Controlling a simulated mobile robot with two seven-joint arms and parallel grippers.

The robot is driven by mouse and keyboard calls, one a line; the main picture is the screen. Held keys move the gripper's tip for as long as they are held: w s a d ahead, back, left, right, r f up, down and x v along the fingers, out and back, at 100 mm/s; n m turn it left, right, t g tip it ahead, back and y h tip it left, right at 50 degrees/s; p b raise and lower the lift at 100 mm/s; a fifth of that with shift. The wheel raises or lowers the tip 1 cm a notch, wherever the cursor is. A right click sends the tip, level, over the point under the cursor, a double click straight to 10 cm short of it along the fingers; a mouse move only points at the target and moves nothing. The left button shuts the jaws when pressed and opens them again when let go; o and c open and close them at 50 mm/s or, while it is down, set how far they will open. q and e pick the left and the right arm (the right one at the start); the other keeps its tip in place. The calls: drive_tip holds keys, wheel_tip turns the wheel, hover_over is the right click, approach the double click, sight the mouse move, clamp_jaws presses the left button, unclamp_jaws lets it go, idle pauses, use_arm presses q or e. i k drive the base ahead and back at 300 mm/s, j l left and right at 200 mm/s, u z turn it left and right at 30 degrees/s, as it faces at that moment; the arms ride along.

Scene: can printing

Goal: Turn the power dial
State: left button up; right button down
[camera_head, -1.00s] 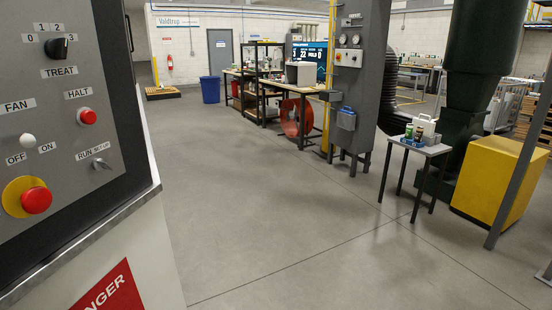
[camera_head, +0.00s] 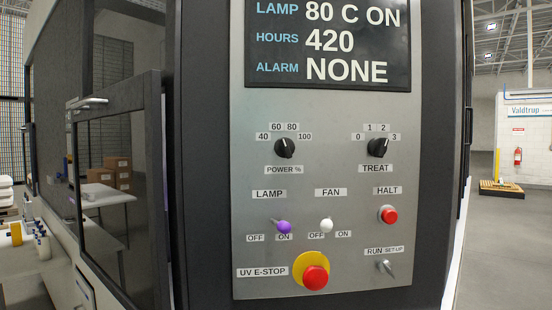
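The power dial (camera_head: 285,148) is a black knob on the grey control panel (camera_head: 255,215), above the label POWER %. The numbers 40, 60, 80 and 100 stand around its top; its exact setting is too small to tell. The panel faces me in the middle of the view. The display (camera_head: 328,45) above reads LAMP 80 C ON, HOURS 420, ALARM NONE. Neither of my grippers is in view.
A similar treat dial (camera_head: 378,148) sits right of the power dial. Below are the purple lamp switch (camera_head: 284,227), white fan switch (camera_head: 326,225), red halt button (camera_head: 388,215), run key switch (camera_head: 386,268) and UV e-stop (camera_head: 315,278). A dark-framed glass door (camera_head: 122,190) stands left.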

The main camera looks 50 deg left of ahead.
sight(284, 147)
drive_tip(key=i+l+u, duration=0.2)
drive_tip(key=u, duration=0.25)
drive_tip(key=i+l+u, duration=0.2)
drive_tip(key=l+u, duration=0.25)
drive_tip(key=i+l+u, duration=0.1)
drive_tip(key=l+u, duration=0.2)
drive_tip(key=u, duration=0.15)
drive_tip(key=l+u, duration=0.45)
drive_tip(key=i+l+u, duration=0.1)
drive_tip(key=l+u, duration=0.35)
drive_tip(key=l, duration=0.4)
